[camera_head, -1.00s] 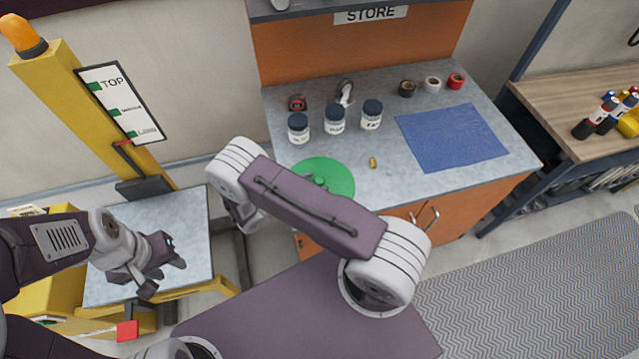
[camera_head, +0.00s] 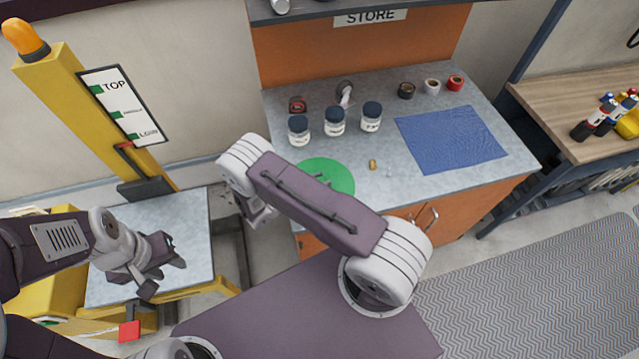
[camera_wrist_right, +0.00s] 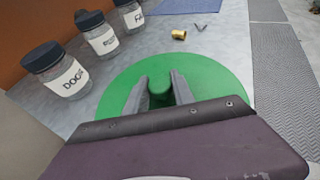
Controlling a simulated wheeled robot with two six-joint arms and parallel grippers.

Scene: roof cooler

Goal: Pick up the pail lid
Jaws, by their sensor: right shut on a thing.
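The pail lid (camera_head: 340,176) is a round green disc on the grey counter, partly hidden behind my right arm in the head view. In the right wrist view the lid (camera_wrist_right: 212,73) fills the middle and has a green knob (camera_wrist_right: 160,88) at its centre. My right gripper (camera_wrist_right: 160,90) is shut on the knob, with one finger on each side. I cannot tell whether the lid is clear of the counter. My left gripper (camera_head: 178,255) is over the grey lift table at the left; its fingers look apart and empty.
Several items stand on the counter (camera_head: 285,100): three labelled jars (camera_head: 335,121), tape rolls (camera_head: 432,86), a blue mat (camera_head: 452,139) and a small brass piece (camera_head: 373,165) close to the lid. A yellow lift post (camera_head: 85,110) stands at the left.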

